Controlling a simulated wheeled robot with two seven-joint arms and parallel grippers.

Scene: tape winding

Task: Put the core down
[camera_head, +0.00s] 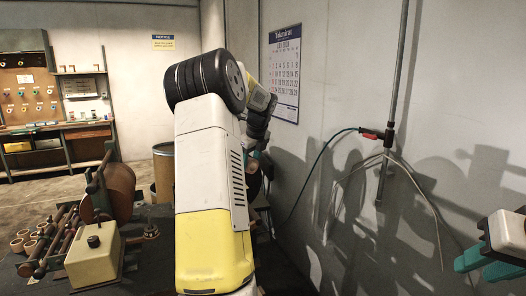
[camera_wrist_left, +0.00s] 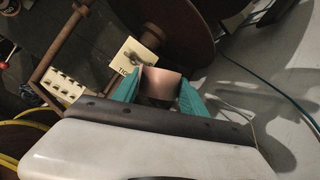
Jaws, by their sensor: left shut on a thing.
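In the left wrist view, the teal fingers of my left gripper (camera_wrist_left: 160,84) are shut on a brown, tube-like core (camera_wrist_left: 162,82). The core sits between the fingers, with its lower part dark and shadowed. A large brown disc (camera_wrist_left: 178,28) shows just beyond it; I cannot tell whether they touch. In the head view my left arm hides most of this gripper and the core. My right gripper (camera_head: 490,258) is at the right edge of the head view, partly cut off, with teal fingers whose opening is unclear.
A winding machine with a brown disc (camera_head: 120,188) and a beige box (camera_head: 92,258) stands at the left. Several small rings (camera_head: 24,240) lie beside it. A drum (camera_head: 163,168) stands behind. A pole with a teal hose (camera_head: 315,175) is by the right wall.

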